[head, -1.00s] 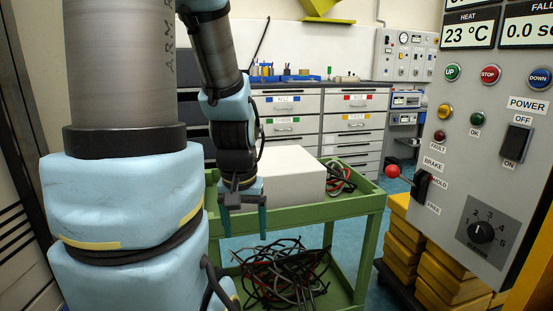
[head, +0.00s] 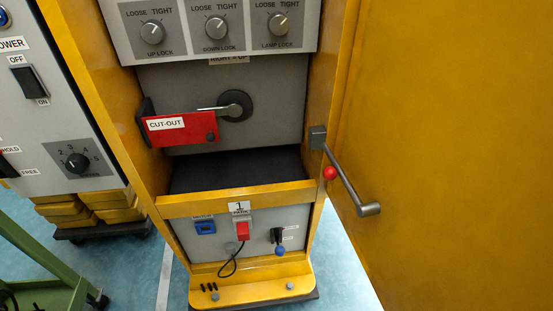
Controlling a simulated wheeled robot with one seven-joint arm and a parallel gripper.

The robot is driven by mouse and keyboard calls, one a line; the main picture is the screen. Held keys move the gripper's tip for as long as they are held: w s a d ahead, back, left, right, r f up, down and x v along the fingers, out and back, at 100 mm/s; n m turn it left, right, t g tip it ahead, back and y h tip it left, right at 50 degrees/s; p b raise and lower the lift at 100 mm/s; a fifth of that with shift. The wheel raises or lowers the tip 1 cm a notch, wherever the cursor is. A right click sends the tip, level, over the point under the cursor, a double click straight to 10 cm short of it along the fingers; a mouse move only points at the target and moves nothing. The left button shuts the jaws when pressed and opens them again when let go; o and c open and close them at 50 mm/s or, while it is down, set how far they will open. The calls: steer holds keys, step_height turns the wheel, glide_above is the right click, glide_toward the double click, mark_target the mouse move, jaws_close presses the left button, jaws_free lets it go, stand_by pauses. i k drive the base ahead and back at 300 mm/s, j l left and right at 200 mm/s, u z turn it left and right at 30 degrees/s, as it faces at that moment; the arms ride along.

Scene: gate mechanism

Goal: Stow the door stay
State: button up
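The door stay (head: 348,182) is a grey bar at the right side of the yellow cabinet. It runs from a dark square bracket (head: 317,137) on the cabinet's right edge, slanting down to a thick cylindrical end (head: 368,209) in front of the door. A red ball (head: 330,173) shows beside its upper part. The yellow door (head: 450,110) stands open and fills the right of the view. I cannot tell whether the bar's end touches the door. My gripper and arm are not in view.
The cabinet holds a red CUT-OUT flap (head: 180,128), a black rotary handle (head: 236,105) and a knob panel (head: 212,28). Its base (head: 255,288) juts forward. A grey control panel (head: 45,110) and green cart (head: 50,285) stand left. Blue floor between is clear.

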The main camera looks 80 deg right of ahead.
mark_target(329, 174)
steer(key=l+z, duration=0.15)
steer(key=z, duration=0.25)
steer(key=l+z, duration=0.15)
steer(key=z, duration=0.25)
steer(key=i+j+z, duration=0.15)
steer(key=z, duration=0.35)
steer(key=i+j+z, duration=0.15)
steer(key=z, duration=0.35)
